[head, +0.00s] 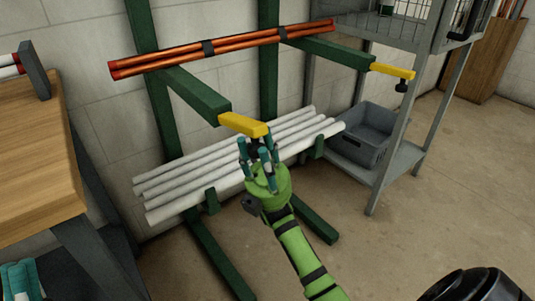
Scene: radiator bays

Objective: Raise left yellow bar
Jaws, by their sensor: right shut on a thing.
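The left yellow bar (243,124) is the yellow end of a green rack arm, sticking out toward me in the middle of the view. My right gripper (259,150), on the green arm coming from below, is right under its near end. Its teal fingers are closed around a dark knob under that end, which they mostly hide. The right yellow bar (392,71) ends the other rack arm and has a dark knob (401,86) hanging below it. My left gripper (20,282) is partly cut off at the bottom left corner, away from the rack; its opening is unclear.
Orange-red tubes (225,46) lie across the upper rack arms. White pipes (235,165) rest on lower supports behind my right gripper. A wooden bench (40,150) stands at left. A grey bin (365,135) sits in a metal shelf at right. The floor at right is clear.

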